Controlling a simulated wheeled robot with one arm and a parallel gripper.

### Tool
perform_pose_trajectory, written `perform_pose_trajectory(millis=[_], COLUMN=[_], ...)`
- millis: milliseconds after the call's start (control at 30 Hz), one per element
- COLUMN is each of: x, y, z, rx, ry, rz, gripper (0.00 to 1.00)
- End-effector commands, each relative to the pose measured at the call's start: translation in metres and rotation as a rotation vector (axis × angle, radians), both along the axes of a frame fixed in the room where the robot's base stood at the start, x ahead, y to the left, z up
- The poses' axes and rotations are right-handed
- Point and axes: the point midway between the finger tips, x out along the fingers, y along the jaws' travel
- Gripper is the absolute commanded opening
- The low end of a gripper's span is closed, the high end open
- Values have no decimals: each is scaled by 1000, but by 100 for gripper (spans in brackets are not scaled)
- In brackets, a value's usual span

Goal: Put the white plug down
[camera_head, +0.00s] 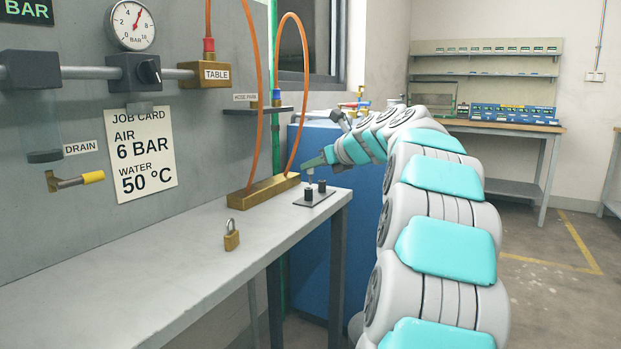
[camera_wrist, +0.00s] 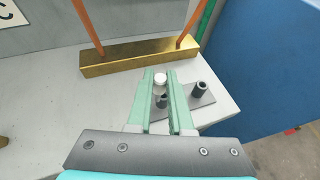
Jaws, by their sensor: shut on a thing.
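The white plug (camera_wrist: 160,80) is a small, pale, round-topped piece between the two green fingers of my gripper (camera_wrist: 161,84). The gripper is shut on it. In the head view my gripper (camera_head: 314,162) points left and down over a dark plate (camera_head: 314,200). The plate has two short dark posts, a left one (camera_head: 308,193) and a right one (camera_head: 322,186). In the wrist view the left post (camera_wrist: 162,102) lies between the fingers, and the right post (camera_wrist: 200,90) is outside them. I cannot tell whether the plug touches the left post.
A brass block (camera_head: 262,191) with orange hoses stands just behind the plate. A brass padlock (camera_head: 231,236) sits on the grey bench (camera_head: 180,280). The bench ends just right of the plate, with a blue cabinet (camera_head: 340,215) beyond.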

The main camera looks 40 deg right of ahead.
Motion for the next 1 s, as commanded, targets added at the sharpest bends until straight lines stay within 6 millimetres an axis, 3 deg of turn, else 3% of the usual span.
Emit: perform_pose_trajectory(millis=[100, 467, 700, 967, 1000], x=[12, 24, 23, 23, 23], y=[-7, -11, -11, -11, -11], z=[-4, -4, -34, -38, -38], rx=[4, 0, 3, 1, 1], ry=[3, 0, 1, 0, 0], rz=[-2, -1, -1, -1, -1], gripper=[0, 0, 0, 0, 21])
